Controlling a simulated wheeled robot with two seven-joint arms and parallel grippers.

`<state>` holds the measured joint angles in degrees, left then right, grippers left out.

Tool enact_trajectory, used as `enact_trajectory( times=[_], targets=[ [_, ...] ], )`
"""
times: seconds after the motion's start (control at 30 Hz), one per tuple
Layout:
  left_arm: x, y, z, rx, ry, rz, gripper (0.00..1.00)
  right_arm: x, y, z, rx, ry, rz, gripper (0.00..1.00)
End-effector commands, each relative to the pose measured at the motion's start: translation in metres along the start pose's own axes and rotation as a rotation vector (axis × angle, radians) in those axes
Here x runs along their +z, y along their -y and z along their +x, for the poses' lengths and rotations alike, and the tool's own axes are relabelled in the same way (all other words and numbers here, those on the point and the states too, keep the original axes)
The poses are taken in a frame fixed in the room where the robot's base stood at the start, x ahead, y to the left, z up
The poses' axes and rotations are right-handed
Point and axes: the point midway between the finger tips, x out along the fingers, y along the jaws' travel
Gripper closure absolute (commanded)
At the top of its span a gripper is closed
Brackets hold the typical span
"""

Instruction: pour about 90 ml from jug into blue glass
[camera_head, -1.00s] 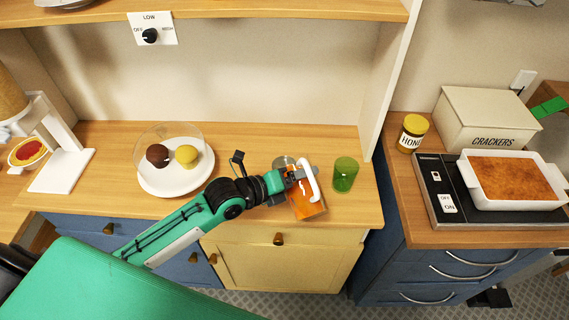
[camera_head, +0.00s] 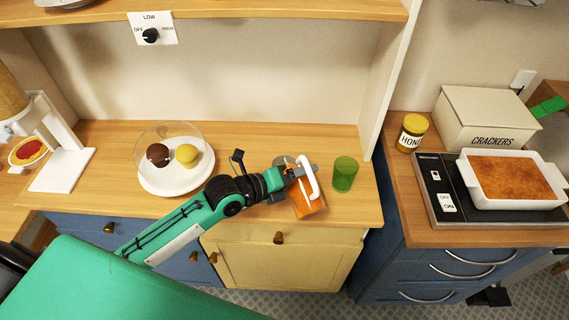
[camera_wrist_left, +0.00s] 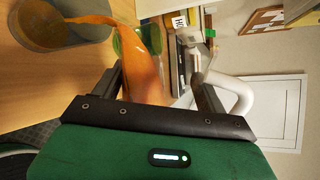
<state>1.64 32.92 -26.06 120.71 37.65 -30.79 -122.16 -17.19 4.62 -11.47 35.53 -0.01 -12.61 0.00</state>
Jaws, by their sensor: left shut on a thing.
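The jug (camera_head: 309,205), with orange liquid and a white handle (camera_head: 314,180), is tilted above the counter. My left gripper (camera_head: 298,176) is shut on it; the jug also shows between the fingers in the left wrist view (camera_wrist_left: 148,75). In that view an orange stream (camera_wrist_left: 88,20) runs from the jug to a greyish clear glass (camera_wrist_left: 28,22) with orange liquid in it. In the head view that glass (camera_head: 282,161) is mostly hidden behind my gripper; I cannot tell its tint as blue.
A green glass (camera_head: 345,174) stands close to the right of the jug. A white plate (camera_head: 150,183) with two round items under a clear dome is to the left. A wall panel (camera_head: 397,80) closes the counter's right end. A shelf (camera_head: 250,9) runs above.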

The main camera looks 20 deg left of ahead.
Motion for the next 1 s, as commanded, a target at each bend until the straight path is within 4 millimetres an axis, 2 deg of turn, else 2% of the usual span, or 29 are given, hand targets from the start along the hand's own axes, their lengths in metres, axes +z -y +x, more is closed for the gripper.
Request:
enact_trajectory(
  times=[1.0],
  targets=[
    [0.0025, 0.003, -0.0007, -0.003, -0.01, -0.036, 0.67, -0.0002, 0.0006, -0.0037, -0.001, 0.0, 0.001, 0.64]
  ],
)
